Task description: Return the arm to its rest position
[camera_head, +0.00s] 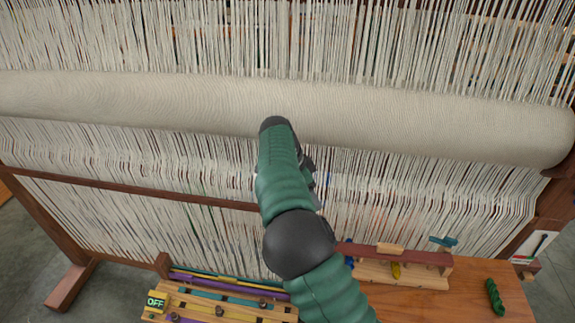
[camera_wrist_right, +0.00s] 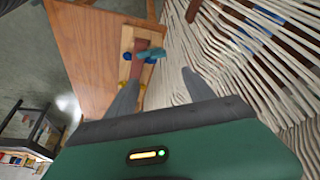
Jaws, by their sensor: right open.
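My right arm (camera_head: 285,190), green with dark joints, reaches up from the bottom of the head view in front of the loom. Its gripper is mostly hidden behind the arm there. In the right wrist view my right gripper (camera_wrist_right: 160,90) has its two grey fingers spread apart, with nothing held between them. Past the fingers are the wooden table (camera_wrist_right: 95,50), a small rack with a dark red bar (camera_wrist_right: 141,68) and a teal piece (camera_wrist_right: 152,52), and the loom's white threads (camera_wrist_right: 230,70). My left gripper is in neither view.
The loom's cloth roll (camera_head: 400,125) and threads fill the back. A green skein (camera_head: 495,297) lies right. A strip rack (camera_head: 225,300) and an OFF block (camera_head: 157,301) are left.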

